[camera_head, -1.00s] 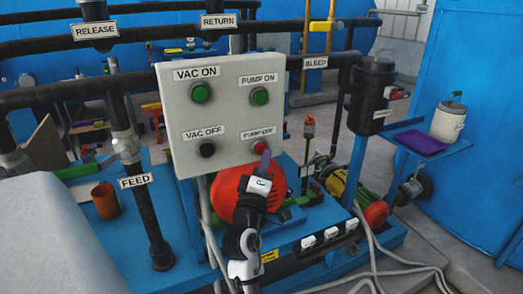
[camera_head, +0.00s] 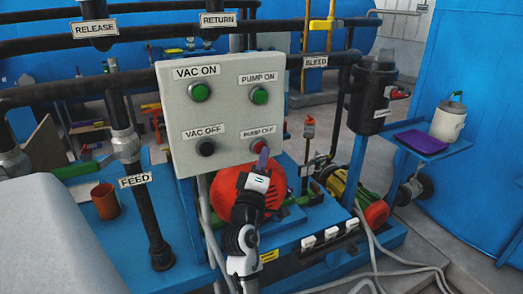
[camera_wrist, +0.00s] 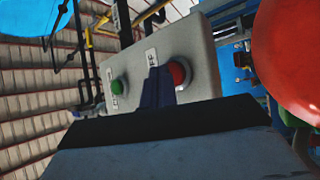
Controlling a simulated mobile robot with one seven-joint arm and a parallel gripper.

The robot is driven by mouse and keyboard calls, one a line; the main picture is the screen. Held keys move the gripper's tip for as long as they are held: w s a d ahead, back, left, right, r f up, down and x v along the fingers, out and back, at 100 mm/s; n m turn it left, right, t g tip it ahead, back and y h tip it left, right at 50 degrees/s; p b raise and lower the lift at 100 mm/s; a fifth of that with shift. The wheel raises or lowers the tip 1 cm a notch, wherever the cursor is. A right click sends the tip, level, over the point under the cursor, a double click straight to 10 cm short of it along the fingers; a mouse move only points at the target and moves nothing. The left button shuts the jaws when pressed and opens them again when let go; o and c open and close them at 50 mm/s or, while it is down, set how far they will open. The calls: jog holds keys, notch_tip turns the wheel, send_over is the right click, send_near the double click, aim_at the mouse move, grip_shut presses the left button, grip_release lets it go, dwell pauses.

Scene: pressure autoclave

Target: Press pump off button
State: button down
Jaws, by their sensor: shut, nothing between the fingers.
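The pump off button (camera_head: 259,145) is a red button at the lower right of the grey control panel (camera_head: 224,118), under a PUMP OFF label (camera_head: 258,131). In the wrist view the red button (camera_wrist: 178,74) shows just right of my fingertips. My gripper (camera_head: 263,158) is shut and empty, with its purple fingertips at the lower edge of the button in the head view. The fingers (camera_wrist: 157,87) partly overlap the panel and label in the wrist view. I cannot tell whether they touch the button.
A green PUMP ON button (camera_head: 260,96) is above, a green VAC ON button (camera_head: 199,93) at upper left, and a black VAC OFF button (camera_head: 206,148) to the left. A large red round body (camera_head: 275,184) sits behind my gripper, below the panel.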

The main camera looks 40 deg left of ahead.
jog(key=shift+w+a, duration=0.2)
jog(key=shift+a, duration=0.2)
dwell(0.6)
jog(key=shift+s+d, duration=0.1)
jog(key=shift+d, duration=0.05)
jog(key=shift+s+d, duration=0.3)
jog(key=shift+d, duration=0.3)
jog(key=shift+s+d+p, duration=0.25)
jog(key=shift+s+d, duration=0.05)
jog(key=shift+d, duration=0.5)
jog(key=shift+s+d+p, duration=0.25)
jog(key=shift+s+d, duration=0.1)
jog(key=shift+d, duration=0.4)
jog(key=shift+s+d+p, duration=0.25)
jog(key=shift+s+d, duration=0.05)
jog(key=shift+d, duration=0.5)
